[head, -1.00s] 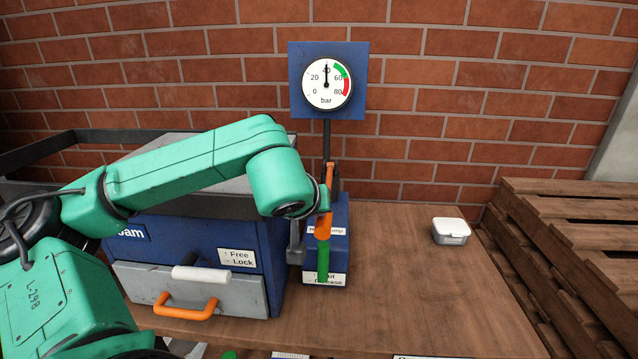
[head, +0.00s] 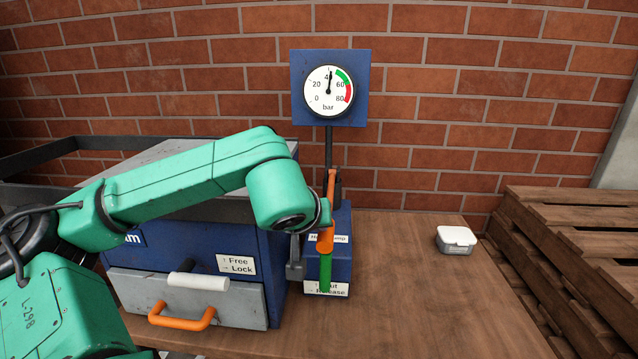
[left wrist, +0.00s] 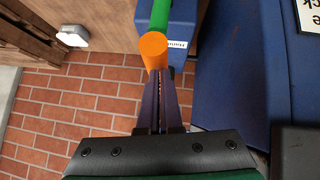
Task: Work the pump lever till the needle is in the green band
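The round pressure gauge (head: 328,104) sits on a blue panel against the brick wall. Its needle (head: 330,80) points just right of straight up, slightly past 40 and left of the green band (head: 345,76). The pump lever (head: 325,243) is orange with a green lower end, in front of the blue hand pump (head: 342,264). It also shows in the left wrist view (left wrist: 153,47). My left gripper (left wrist: 159,80) is at the orange part, its fingers nearly together with a thin orange strip between them. The fingertips are largely hidden in the head view. My right gripper is out of view.
A blue cabinet (head: 220,240) with a grey drawer, a white-gripped latch (head: 198,282) and an orange handle (head: 182,318) stands left of the pump. A small white-lidded box (head: 456,240) sits on the right of the wooden table. Stacked pallets (head: 570,270) stand at the right.

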